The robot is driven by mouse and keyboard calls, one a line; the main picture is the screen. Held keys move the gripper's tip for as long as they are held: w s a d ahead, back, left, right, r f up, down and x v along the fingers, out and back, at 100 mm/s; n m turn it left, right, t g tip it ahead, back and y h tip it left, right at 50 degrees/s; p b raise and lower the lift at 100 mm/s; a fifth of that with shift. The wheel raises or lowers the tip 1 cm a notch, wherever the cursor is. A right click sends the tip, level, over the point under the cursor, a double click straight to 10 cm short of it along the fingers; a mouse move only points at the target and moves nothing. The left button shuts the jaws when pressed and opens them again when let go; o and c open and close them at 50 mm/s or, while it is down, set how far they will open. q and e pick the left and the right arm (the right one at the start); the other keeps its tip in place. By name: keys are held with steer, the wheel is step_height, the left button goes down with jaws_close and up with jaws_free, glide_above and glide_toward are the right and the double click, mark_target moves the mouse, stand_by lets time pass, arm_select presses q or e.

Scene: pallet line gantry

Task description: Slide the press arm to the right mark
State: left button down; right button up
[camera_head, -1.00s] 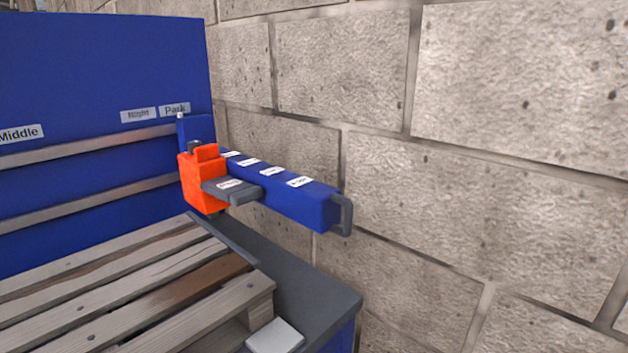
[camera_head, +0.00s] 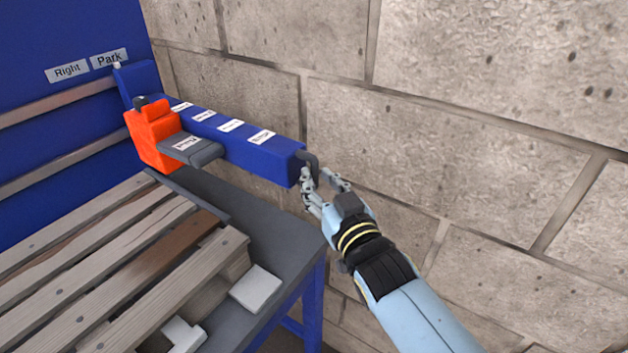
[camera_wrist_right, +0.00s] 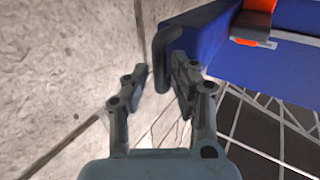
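The blue press arm (camera_head: 236,138) juts from the blue back panel at the far right end, with small white labels along its top. An orange carriage (camera_head: 153,133) with a grey tab (camera_head: 192,149) sits on it near the panel. A dark grey handle (camera_head: 309,163) is at the arm's near end. My right gripper (camera_head: 325,182) is open at this handle; whether it touches is unclear. In the right wrist view the handle (camera_wrist_right: 165,65) stands just beyond the spread fingers (camera_wrist_right: 160,80). The Right label (camera_head: 67,71) is left of the Park label (camera_head: 109,59); the arm is by Park. My left gripper is not in view.
A wooden pallet (camera_head: 110,245) lies on the grey table (camera_head: 260,224) below and left of the arm. A white-grey plate (camera_head: 256,288) lies by the table's near edge. A stone block wall (camera_head: 480,120) stands close on the right.

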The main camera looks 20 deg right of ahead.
steer(key=shift+w+a+b, duration=0.1)
steer(key=shift+w+b, duration=0.25)
steer(key=shift+w, duration=1)
steer(key=shift+s, duration=0.1)
jaws_close()
steer(key=shift+f, duration=0.1)
